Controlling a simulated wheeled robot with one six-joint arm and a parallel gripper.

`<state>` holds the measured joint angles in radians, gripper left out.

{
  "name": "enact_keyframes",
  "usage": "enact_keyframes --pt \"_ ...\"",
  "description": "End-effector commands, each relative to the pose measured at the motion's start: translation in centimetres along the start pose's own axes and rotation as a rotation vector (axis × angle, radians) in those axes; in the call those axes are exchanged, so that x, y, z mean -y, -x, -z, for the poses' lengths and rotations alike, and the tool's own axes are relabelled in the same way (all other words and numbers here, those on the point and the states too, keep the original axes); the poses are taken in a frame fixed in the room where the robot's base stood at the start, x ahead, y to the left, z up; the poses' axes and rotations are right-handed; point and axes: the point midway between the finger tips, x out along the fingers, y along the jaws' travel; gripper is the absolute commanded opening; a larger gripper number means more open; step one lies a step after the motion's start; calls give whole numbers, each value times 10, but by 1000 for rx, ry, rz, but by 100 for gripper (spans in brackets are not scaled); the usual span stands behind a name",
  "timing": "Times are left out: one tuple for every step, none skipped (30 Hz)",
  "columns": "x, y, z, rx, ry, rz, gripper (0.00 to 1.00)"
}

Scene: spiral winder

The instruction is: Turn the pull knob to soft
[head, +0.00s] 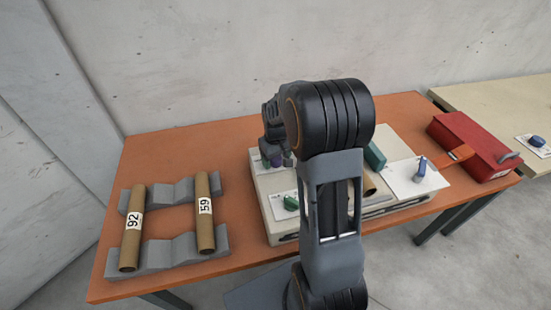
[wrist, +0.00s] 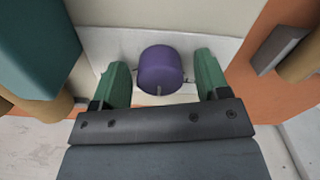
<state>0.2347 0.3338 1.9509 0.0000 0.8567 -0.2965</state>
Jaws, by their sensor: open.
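A purple knob (wrist: 160,70) with a pale pointer mark sits on a white label plate (wrist: 125,45) in the wrist view. My gripper (wrist: 164,80) is open, with one green finger on each side of the knob and a gap to both. In the head view the purple knob (head: 276,158) is mostly hidden by my gripper (head: 275,155) and arm. A green knob (head: 291,202) and a blue knob (head: 421,168) sit on the same pale machine (head: 265,195). No label wording is readable, so I cannot tell which knob is the pull knob.
Two cardboard tubes, marked 92 (head: 132,225) and 59 (head: 205,210), lie on grey cradles at left. A red box (head: 468,145) stands at right on the orange table (head: 165,150). A teal part (wrist: 35,45) is close to the gripper at left.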

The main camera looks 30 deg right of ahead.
Motion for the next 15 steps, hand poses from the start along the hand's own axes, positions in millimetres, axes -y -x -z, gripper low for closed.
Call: enact_keyframes --pt "0 0 0 0 0 0 69" --pt "0 0 0 0 0 0 69" --pt "0 0 0 0 0 0 69" --pt "0 0 0 0 0 0 69" --pt "0 0 0 0 0 0 68" --pt "0 0 0 0 0 0 64" --pt "0 0 0 0 0 0 61" --pt "0 0 0 0 0 0 58" --pt "0 0 0 0 0 0 54" --pt "0 0 0 0 0 0 52" --pt "0 0 0 0 0 0 49" --pt "0 0 0 0 0 0 45" --pt "0 0 0 0 0 0 42" --pt "0 0 0 0 0 0 39" --pt "0 0 0 0 0 0 35"
